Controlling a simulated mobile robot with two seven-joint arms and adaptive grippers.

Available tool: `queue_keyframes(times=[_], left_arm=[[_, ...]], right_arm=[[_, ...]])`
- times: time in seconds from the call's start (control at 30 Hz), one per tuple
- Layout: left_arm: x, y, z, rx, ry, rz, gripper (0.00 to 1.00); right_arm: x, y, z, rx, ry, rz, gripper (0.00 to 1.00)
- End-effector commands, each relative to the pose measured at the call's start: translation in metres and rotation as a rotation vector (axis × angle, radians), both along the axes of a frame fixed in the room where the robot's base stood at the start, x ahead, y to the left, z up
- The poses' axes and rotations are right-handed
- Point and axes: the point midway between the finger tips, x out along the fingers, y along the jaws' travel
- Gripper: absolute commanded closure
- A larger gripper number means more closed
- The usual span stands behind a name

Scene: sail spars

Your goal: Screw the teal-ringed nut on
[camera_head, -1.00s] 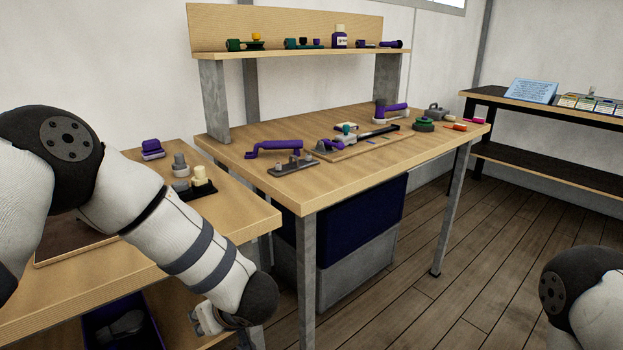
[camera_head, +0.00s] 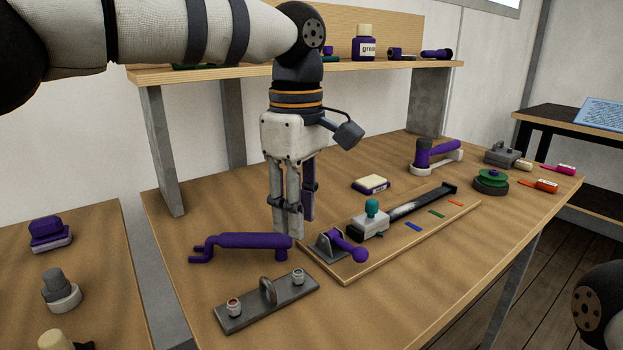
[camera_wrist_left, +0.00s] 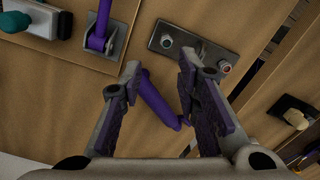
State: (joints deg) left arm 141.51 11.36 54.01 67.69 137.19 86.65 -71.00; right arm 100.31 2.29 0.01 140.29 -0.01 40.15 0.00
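A grey metal plate (camera_head: 262,309) with an upright loop lies at the front of the table. One nut (camera_head: 298,275) sits at its right end, and its ring looks teal in the left wrist view (camera_wrist_left: 166,41). A red-ringed nut (camera_head: 233,305) sits at the other end. My left gripper (camera_head: 287,226) points down over the tool's right end. In the left wrist view its fingers (camera_wrist_left: 158,66) are apart, with the purple tool (camera_wrist_left: 160,100) between them; contact cannot be told. My right gripper is out of view.
To the right is a wooden board (camera_head: 400,240) with a purple-handled clamp (camera_head: 340,245) and a teal-knobbed slider (camera_head: 371,218). A cream-and-purple block (camera_head: 371,184) lies behind. A shelf (camera_head: 225,75) spans the back.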

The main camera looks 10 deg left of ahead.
Motion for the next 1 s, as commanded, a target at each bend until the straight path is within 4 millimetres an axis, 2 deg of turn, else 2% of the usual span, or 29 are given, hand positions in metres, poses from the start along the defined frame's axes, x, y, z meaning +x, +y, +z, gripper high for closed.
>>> queue_keyframes(times=[0.17,0.73,0.87,1.0], left_arm=[[0.0,0.0,-0.008,0.003,0.001,-0.001,0.7],[-0.002,0.001,-0.097,0.003,0.005,0.004,0.7],[-0.001,0.0,-0.09,0.001,-0.003,0.004,1.0],[-0.001,0.0,-0.088,0.002,-0.004,0.005,1.0]], right_arm=[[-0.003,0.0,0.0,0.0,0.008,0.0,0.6],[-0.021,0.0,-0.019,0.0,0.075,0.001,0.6],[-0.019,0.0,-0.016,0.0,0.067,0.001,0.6],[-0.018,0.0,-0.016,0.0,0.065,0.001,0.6]])
